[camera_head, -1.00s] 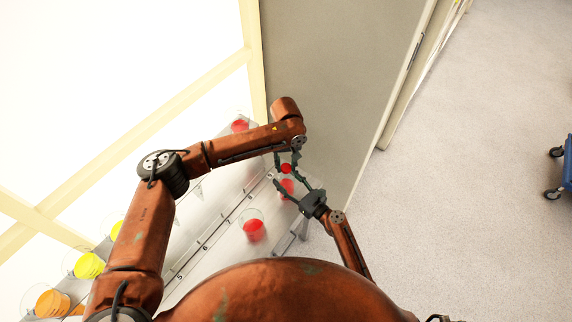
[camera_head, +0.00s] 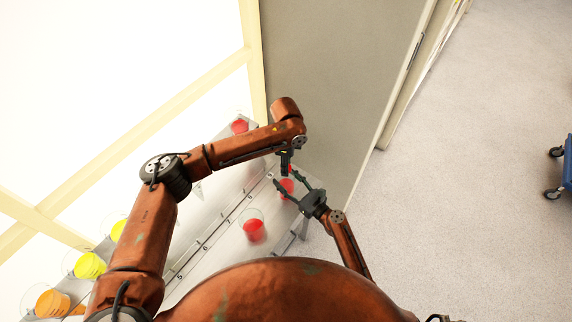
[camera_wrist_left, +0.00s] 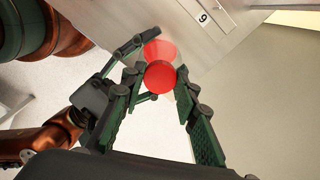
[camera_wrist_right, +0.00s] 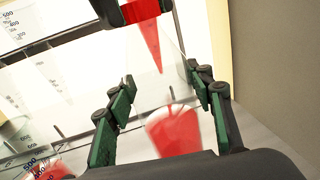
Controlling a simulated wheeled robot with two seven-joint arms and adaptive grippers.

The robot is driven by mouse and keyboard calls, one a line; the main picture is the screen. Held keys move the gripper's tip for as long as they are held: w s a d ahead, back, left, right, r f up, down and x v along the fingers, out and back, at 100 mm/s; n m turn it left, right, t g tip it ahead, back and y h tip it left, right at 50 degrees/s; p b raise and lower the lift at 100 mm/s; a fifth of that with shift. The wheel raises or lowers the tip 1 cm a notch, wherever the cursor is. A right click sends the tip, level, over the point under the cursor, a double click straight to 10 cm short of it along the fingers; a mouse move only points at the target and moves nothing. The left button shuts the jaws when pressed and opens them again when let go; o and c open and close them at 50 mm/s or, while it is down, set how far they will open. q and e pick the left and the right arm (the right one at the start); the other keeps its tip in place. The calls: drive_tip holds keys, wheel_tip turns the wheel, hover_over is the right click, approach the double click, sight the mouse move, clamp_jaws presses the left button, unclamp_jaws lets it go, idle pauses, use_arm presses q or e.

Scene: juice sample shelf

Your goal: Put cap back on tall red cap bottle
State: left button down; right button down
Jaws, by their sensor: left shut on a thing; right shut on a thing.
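The bottle (camera_head: 286,187) is clear with red liquid low inside, and stands at the shelf's far right end. My right gripper (camera_head: 284,174) is shut around it; the right wrist view shows the red liquid (camera_wrist_right: 174,130) between the fingers. My left gripper (camera_head: 286,168) is above the bottle, pointing down. It is shut on the round red cap (camera_wrist_left: 160,78), which the left wrist view shows between its fingers, overlapping the bottle behind it. In the head view the fingers mostly hide the cap. I cannot tell whether the cap touches the bottle's mouth.
Another container with red liquid (camera_head: 254,230) stands nearer on the numbered shelf (camera_head: 212,262). More red (camera_head: 240,126) stands behind my left arm; yellow (camera_head: 89,265) and orange (camera_head: 52,303) ones are at left. A grey panel (camera_head: 330,70) rises just beyond the shelf end.

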use_arm(q)
drive_tip(key=c, duration=1.4)
unclamp_jaws()
drive_tip(key=shift+c, duration=0.2)
wheel_tip(320, 180, up, 12)
use_arm(e)
drive_tip(key=c, duration=0.9)
unclamp_jaws()
drive_tip(key=shift+o, duration=0.2)
drive_tip(key=v, duration=1.2)
